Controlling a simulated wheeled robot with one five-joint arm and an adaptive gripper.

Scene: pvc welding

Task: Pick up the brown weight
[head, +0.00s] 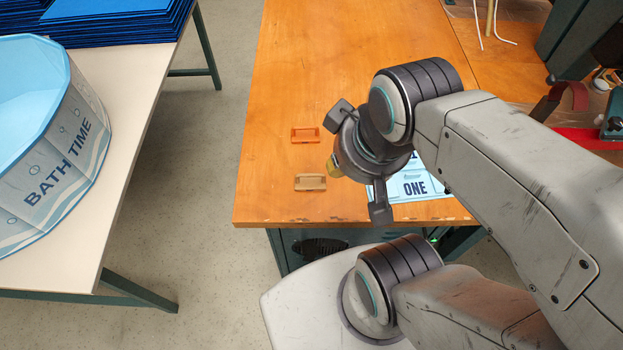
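A tan-brown block with a handle-like top, which looks like the brown weight (311,182), lies on the orange wooden table near its front left corner. A similar orange block (305,135) lies a little behind it. My gripper (358,163) is just right of both blocks in the picture, with its two fingers spread wide apart. It touches neither block as far as I can see.
A white table (130,120) on the left bears a "BATH TIME" tub (60,165) and blue stacked sheets (110,25). Floor shows between the tables.

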